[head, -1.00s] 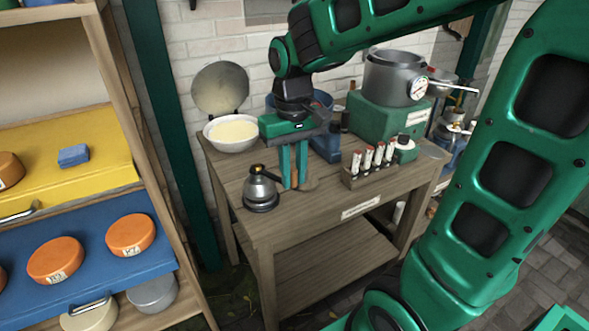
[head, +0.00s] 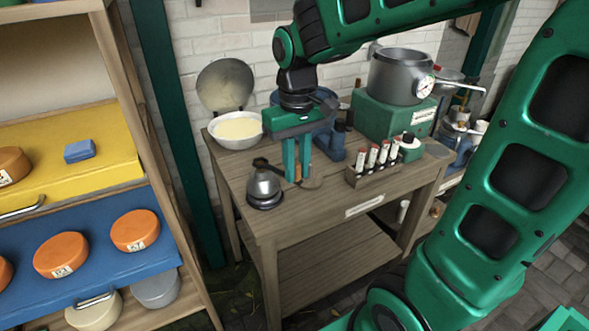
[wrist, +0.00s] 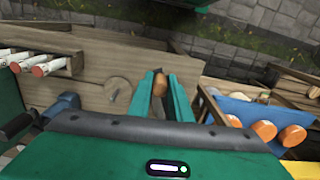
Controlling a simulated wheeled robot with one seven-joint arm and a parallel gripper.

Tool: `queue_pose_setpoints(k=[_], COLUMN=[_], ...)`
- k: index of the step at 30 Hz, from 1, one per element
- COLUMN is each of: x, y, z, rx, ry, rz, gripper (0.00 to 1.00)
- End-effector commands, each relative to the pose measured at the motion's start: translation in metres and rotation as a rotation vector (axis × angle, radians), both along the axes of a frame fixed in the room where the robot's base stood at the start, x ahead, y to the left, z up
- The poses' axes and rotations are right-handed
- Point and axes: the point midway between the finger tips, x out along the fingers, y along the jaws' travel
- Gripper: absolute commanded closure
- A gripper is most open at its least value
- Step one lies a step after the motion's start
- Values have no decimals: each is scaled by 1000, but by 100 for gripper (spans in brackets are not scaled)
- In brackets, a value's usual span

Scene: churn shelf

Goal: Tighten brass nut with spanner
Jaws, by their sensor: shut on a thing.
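My gripper (head: 297,178) points down over the wooden bench, its green fingers shut on a brown-orange handle (head: 298,173). The handle also shows between the fingertips in the wrist view (wrist: 160,83). A dark bar reaches from near the handle to the top of a small grey metal vessel (head: 264,187) left of the gripper; it looks like the spanner, but the join with the handle is hidden. The brass nut is too small to make out clearly at the vessel's top.
On the bench (head: 300,212), a bowl (head: 234,130) stands behind and a rack of red-capped tubes (head: 372,170) stands right. A flat round disc (head: 311,183) lies close to the fingertips. A pot (head: 400,78) sits on a green box. A shelf with orange rounds (head: 62,254) stands left.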

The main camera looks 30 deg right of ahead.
Motion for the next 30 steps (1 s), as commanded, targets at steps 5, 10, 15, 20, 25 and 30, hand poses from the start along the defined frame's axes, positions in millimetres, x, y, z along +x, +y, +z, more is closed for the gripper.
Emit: queue_pose_setpoints(k=[5, 10, 15, 20, 25, 30], x=[0, 0, 0, 1, 0, 0], y=[0, 0, 0, 0, 0, 0], z=[7, 12, 18, 24, 29, 35], rx=[0, 0, 0, 0, 0, 0], ry=[-2, -1, -1, -1, -2, -1], rz=[-1, -1, -1, -1, -1, -1], gripper=[100, 100, 100, 100, 100, 100])
